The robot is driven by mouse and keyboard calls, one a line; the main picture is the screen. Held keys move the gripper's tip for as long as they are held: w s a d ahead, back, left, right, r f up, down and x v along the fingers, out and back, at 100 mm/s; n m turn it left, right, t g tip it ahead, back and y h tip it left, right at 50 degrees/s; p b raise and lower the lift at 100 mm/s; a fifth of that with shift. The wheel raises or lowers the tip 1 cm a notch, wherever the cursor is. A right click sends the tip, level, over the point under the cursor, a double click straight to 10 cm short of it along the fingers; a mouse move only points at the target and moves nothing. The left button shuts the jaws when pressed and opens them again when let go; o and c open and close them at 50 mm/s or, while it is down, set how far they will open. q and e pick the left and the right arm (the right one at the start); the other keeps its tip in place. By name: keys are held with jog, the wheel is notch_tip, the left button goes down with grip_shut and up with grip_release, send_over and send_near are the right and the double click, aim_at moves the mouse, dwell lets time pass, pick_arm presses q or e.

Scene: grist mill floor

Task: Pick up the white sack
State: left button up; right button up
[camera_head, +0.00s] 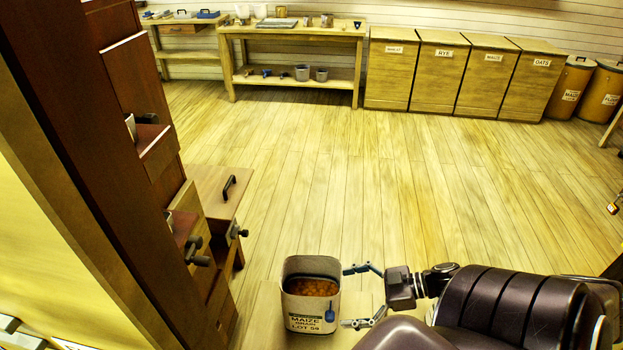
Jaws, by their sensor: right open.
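The white sack (313,300) is a cream, open-topped, upright container with orange grain inside, labelled maize grain, lot 59. It stands at the bottom middle of the head view on a pale wooden surface (265,318). My right gripper (345,297) comes in from the right with its two fingers spread. Its fingertips are at the sack's right side, one near the rim and one lower by the label. I cannot tell whether they touch it. My left gripper is not in view.
A workbench (292,32), labelled bins (437,75) and barrels (570,88) line the back wall. The plank floor (400,170) between is clear.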

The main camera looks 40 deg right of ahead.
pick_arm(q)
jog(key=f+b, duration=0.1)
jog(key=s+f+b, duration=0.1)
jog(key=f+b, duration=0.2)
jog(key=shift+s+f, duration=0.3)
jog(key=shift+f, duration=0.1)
pick_arm(e)
jog(key=x, duration=0.8)
jog(key=shift+s, duration=0.1)
jog(key=c, duration=2)
jog(key=shift+r, duration=0.15)
jog(key=shift+c, duration=0.4)
pick_arm(q)
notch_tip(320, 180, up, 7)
jog(key=p, duration=0.7)
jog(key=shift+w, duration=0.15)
pick_arm(e)
notch_tip(320, 180, up, 20)
send_over(317, 270)
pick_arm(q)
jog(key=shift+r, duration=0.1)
